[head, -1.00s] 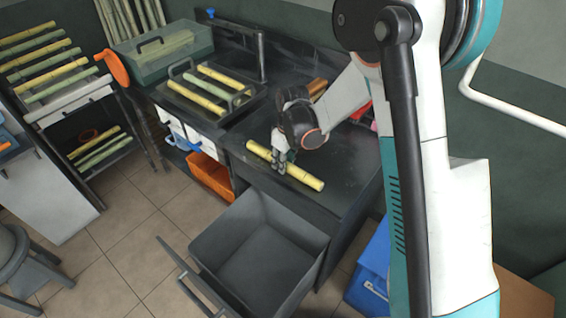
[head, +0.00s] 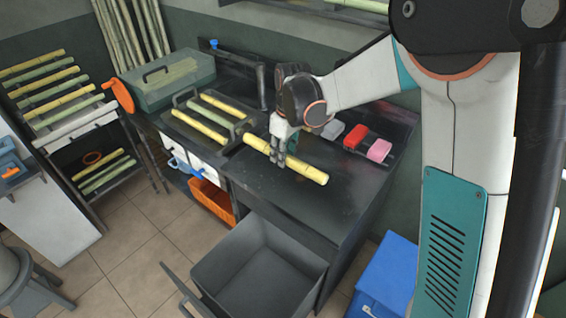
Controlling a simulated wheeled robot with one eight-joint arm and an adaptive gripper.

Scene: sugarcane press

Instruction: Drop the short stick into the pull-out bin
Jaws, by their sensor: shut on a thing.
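The short stick (head: 307,172) is a yellow cane piece over the dark counter in the head view. My gripper (head: 278,160) is shut on it left of its middle, pointing down from above. The stick lies across the fingers, roughly level; whether it touches the counter or is just above it I cannot tell. The pull-out bin (head: 228,252) is a grey open box, drawn out below the front of the counter. Its visible inside is empty. The bin is in front of and below the stick.
A tray with several canes (head: 212,118) stands left of my gripper. Red (head: 355,136) and pink (head: 379,150) blocks lie at the counter's back right. A blue box (head: 387,277) stands right of the bin. An orange basket (head: 213,200) is under the counter.

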